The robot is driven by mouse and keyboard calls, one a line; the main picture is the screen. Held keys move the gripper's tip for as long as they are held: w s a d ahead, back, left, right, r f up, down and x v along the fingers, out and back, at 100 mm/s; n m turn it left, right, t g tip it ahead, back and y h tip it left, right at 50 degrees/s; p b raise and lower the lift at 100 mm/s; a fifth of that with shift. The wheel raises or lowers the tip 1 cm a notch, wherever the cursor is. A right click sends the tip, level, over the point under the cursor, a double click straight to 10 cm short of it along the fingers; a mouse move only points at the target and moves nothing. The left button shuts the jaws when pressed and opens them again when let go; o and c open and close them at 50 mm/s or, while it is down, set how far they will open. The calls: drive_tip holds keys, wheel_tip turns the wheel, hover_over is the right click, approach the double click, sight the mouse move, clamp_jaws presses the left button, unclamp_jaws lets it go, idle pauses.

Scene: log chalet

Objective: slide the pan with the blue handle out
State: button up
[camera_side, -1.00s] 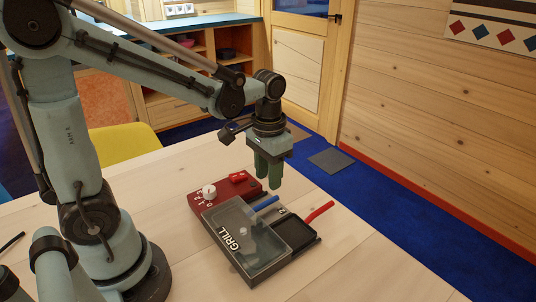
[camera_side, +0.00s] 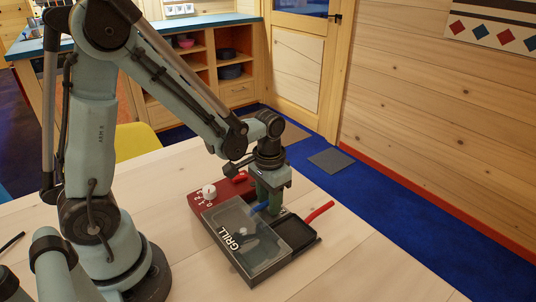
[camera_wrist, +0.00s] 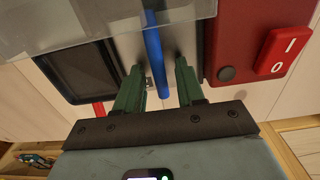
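The pan's blue handle (camera_side: 261,207) sticks out at the back of the grill (camera_side: 247,243), beside the red control box. In the wrist view the blue handle (camera_wrist: 154,55) stands between the two green fingers of my gripper (camera_wrist: 157,78), with a gap on each side. My gripper (camera_side: 268,205) is open and low at the handle in the side view. The body of the blue-handled pan is mostly under the grill's clear cover and hard to make out. A second pan (camera_side: 297,236), dark and square with a red handle (camera_side: 319,211), sits beside it.
The red control box (camera_side: 218,193) has a white knob (camera_side: 209,191) and a red switch, which also shows in the wrist view (camera_wrist: 284,52). The wooden table (camera_side: 355,265) is clear to the right and in front of the grill.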

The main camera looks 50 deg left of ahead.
clamp_jaws()
drive_tip(key=shift+w, duration=0.1)
drive_tip(key=shift+w, duration=4.45)
unclamp_jaws()
